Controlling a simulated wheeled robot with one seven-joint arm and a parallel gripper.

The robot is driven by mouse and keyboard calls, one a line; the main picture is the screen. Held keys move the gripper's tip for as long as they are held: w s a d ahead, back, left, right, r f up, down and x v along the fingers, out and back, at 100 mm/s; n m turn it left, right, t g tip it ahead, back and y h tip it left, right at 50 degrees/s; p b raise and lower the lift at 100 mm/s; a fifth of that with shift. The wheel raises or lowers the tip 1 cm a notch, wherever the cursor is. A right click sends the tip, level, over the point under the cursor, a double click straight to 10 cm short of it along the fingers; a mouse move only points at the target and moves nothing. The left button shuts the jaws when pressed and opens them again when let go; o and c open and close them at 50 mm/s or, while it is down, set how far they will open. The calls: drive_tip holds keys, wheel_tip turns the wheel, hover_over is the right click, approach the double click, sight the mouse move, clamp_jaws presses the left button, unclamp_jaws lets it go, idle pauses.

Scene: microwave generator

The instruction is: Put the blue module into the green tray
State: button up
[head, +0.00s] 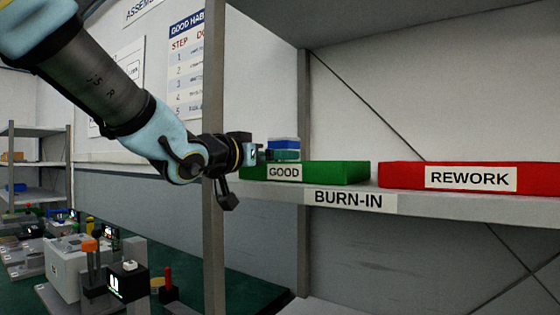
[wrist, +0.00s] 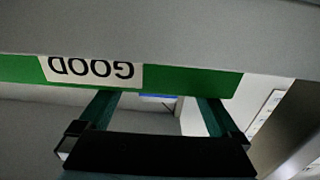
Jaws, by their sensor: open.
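The green tray (head: 335,172), labelled GOOD, sits on the shelf; its front wall (wrist: 190,80) shows upside down in the wrist view. The blue module (head: 284,142) shows above the tray's left part. In the wrist view only a thin blue strip of it (wrist: 158,97) shows past the tray's rim, between my fingers; the rest is hidden. My gripper (head: 284,155) reaches over the tray's left part from the left, with its teal fingers just below the visible blue. In the wrist view its fingers (wrist: 158,103) are spread apart. I cannot tell whether the module touches the tray floor.
A red tray (head: 400,174) labelled REWORK stands to the right on the same shelf (head: 430,203), labelled BURN-IN. A grey shelf post (head: 213,245) stands beneath my wrist. A bench (head: 195,280) with several devices lies at lower left.

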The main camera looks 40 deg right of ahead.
drive_tip(key=b+v, duration=0.1)
drive_tip(key=v, duration=0.7)
drive_tip(key=shift+a, duration=0.25)
